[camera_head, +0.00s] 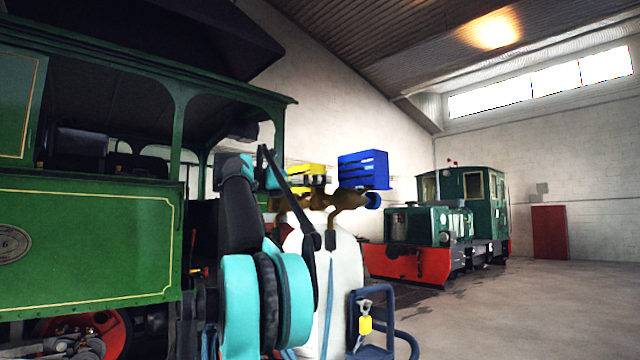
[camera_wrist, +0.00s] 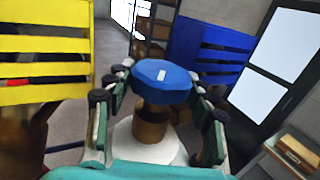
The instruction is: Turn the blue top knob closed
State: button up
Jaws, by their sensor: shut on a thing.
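The blue top knob (camera_wrist: 161,82) is a round, faceted cap with a small white mark, seen in the middle of the wrist view. It sits above a brass stem (camera_wrist: 151,124) over a white rounded body. My gripper (camera_wrist: 160,92) has its dark-padded fingers on the knob's left and right sides and is shut on it. In the head view my arm's end is near the brass fittings (camera_head: 345,200) above the white tank (camera_head: 345,270). The top knob cannot be made out there, where my arm covers part of the fittings.
A yellow slatted box (camera_wrist: 45,55) is left of the knob and a blue slatted box (camera_wrist: 210,50) is right of it. Another blue knob (camera_head: 373,200) is below the blue box. A dark blue frame (camera_head: 370,315) stands before the tank. A green tram is left; open floor is right.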

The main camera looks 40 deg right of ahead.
jog(key=shift+m+g+y, duration=1.3)
jog(key=shift+m+g, duration=0.3)
jog(key=shift+g, duration=0.6)
jog(key=o, duration=1.2)
jog(key=shift+c, duration=0.2)
